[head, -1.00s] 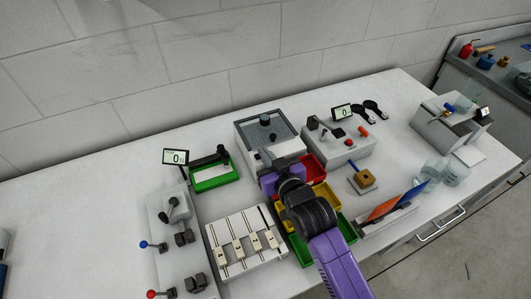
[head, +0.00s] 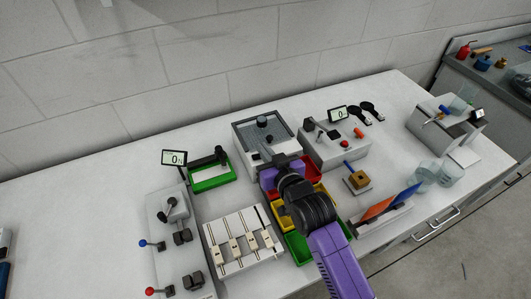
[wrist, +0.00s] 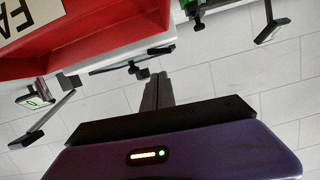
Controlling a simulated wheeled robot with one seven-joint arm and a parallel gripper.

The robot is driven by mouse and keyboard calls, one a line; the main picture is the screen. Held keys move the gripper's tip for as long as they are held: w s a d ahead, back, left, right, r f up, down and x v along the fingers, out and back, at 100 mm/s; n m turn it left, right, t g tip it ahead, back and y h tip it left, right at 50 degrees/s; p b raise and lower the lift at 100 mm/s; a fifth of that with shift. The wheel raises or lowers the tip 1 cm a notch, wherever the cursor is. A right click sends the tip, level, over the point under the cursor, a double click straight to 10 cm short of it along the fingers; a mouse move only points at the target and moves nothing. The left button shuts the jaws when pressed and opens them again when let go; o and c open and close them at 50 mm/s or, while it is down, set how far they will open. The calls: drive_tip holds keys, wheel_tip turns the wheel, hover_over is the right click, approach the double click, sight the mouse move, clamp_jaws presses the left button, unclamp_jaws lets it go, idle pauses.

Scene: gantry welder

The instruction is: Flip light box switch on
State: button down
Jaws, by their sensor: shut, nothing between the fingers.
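A grey box with a dark-framed top (head: 240,129) and a small dark knob stands at the back middle of the bench; it may be the light box, but I cannot make out a switch. My gripper (head: 262,155) is at its front edge, above the coloured bins, and hides part of the box front. I cannot tell whether it touches the box. In the wrist view the dark fingers of my gripper (wrist: 157,88) are together and hold nothing. The box is not clearly recognisable in the wrist view.
Red (head: 312,169), yellow and green bins lie under my arm. A slider panel (head: 218,262) and lever panel (head: 158,203) are left. A grey control box (head: 350,155) stands right. Glass jars and upright coloured panels (head: 376,208) are farther right.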

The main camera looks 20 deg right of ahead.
wheel_tip(320, 180, up, 3)
drive_tip(key=shift+d+f+p, duration=0.15)
drive_tip(key=shift+f+p, duration=0.05)
drive_tip(key=shift+p, duration=0.25)
drive_tip(key=f+b+v, duration=0.1)
drive_tip(key=b+v, duration=0.1)
drive_tip(key=v, duration=0.7)
drive_tip(key=shift+s+d+r+b, duration=0.2)
drive_tip(key=shift+s+b, duration=0.15)
drive_tip(key=shift+s, duration=0.15)
